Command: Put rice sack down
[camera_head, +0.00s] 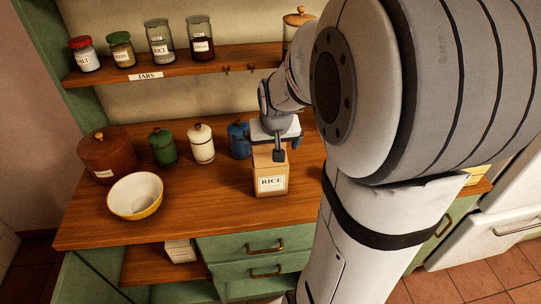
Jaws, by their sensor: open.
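The rice sack (270,184) is a tan, box-like paper bag with a white label reading RICE. It stands upright on the wooden counter (226,207), near the front edge. My gripper (278,150) is at the top of the sack, pointing down, with its dark fingers around or just in front of the sack's upper part. The jaws are open. My arm comes in from the right and hides the counter behind and to the right of the sack.
Left of the sack stand a blue jar (239,141), a cream canister (201,145), a green canister (162,147), a brown lidded pot (108,156) and a yellow-rimmed bowl (135,196). A shelf (185,65) with several jars is above. Green drawers (255,247) are below.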

